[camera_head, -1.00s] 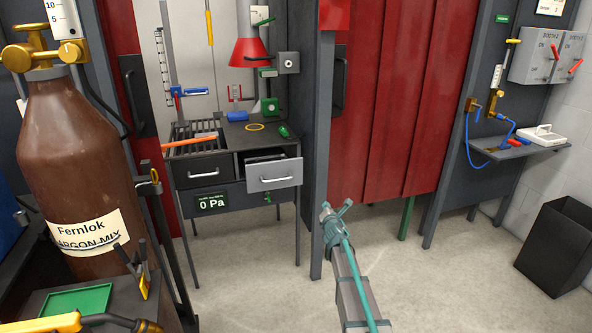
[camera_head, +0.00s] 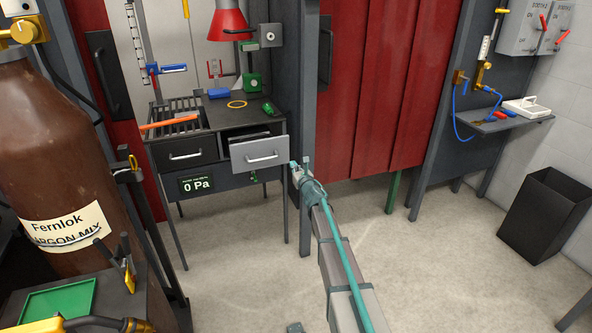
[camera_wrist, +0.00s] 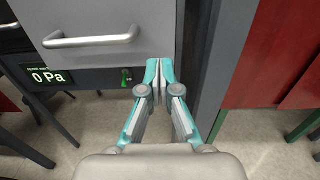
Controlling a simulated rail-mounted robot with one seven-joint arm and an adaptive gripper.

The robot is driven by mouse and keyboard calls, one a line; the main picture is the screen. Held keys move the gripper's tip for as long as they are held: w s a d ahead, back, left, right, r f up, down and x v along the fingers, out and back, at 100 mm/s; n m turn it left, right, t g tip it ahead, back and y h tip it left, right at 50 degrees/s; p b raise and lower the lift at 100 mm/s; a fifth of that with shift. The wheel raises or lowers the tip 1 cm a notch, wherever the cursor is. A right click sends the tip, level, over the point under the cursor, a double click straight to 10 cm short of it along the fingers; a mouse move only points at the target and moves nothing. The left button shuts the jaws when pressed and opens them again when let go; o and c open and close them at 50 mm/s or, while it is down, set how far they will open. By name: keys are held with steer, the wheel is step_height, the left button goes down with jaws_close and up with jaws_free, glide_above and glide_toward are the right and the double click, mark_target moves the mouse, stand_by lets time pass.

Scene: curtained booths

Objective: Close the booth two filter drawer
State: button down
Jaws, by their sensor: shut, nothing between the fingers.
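The filter drawer (camera_head: 259,153) is a light grey front with a silver bar handle, standing partly out of the dark bench on its right side. In the wrist view the drawer front (camera_wrist: 99,22) fills the upper left, with its handle (camera_wrist: 92,40) across it. My gripper (camera_head: 300,166) is just right of the drawer's lower right corner in the head view. In the wrist view my gripper (camera_wrist: 160,66) has its fingertips together and empty, below and beside the drawer's right end. I cannot tell whether they touch it. A display (camera_head: 197,184) below reads 0 Pa.
A shut dark drawer (camera_head: 186,153) is left of the filter drawer. A grey booth post (camera_wrist: 222,50) stands close to the right of my fingers. A brown gas cylinder (camera_head: 60,160) is at left, red curtains (camera_head: 380,90) at right.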

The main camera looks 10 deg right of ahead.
mark_target(284, 152)
steer(key=w, duration=0.3)
steer(key=w+a+p, duration=0.1)
steer(key=w, duration=0.5)
steer(key=shift+w+a, duration=0.15)
steer(key=shift+w, duration=0.15)
steer(key=shift+w, duration=0.1)
